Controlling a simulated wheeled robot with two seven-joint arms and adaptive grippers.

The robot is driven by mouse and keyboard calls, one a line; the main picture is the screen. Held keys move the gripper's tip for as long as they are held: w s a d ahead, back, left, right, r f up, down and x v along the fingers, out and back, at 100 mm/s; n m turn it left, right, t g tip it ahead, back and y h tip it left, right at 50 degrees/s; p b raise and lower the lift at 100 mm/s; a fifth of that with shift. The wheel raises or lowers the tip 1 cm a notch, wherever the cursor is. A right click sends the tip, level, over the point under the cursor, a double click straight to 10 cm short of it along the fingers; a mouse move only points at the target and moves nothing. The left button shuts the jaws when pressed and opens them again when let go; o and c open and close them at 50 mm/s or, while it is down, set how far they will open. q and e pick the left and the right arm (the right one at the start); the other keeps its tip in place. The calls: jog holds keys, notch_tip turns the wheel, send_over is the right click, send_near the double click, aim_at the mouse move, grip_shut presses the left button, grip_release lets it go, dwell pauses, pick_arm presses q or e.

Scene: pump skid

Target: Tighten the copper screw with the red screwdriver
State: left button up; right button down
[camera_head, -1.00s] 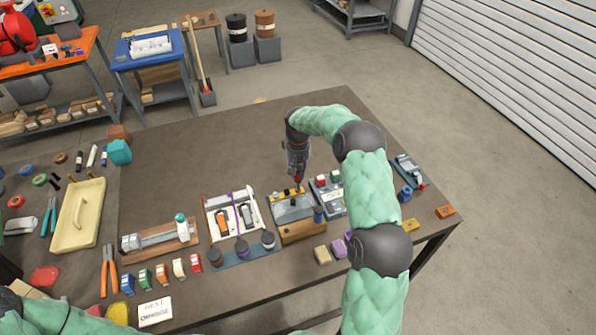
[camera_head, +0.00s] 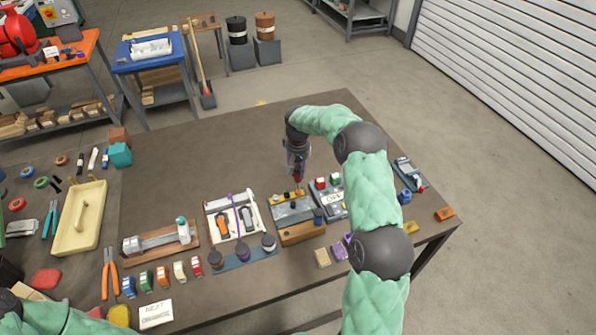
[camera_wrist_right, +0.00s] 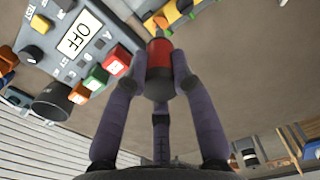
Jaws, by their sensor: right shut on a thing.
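My right gripper (camera_head: 297,168) points down over the far edge of a grey block on a wooden base (camera_head: 293,207). In the right wrist view its dark fingers are closed around the red screwdriver (camera_wrist_right: 160,56), whose handle end faces the camera. In the head view a bit of the red screwdriver (camera_head: 298,179) shows below the fingers, roughly upright, above a yellow strip (camera_head: 283,196) on the block. The copper screw is too small to make out, and I cannot tell whether the tip touches it. My left gripper is out of view.
The table's far middle is clear.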

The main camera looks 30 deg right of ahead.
jog(key=shift+r+p, duration=0.9)
jog(key=shift+r, duration=0.75)
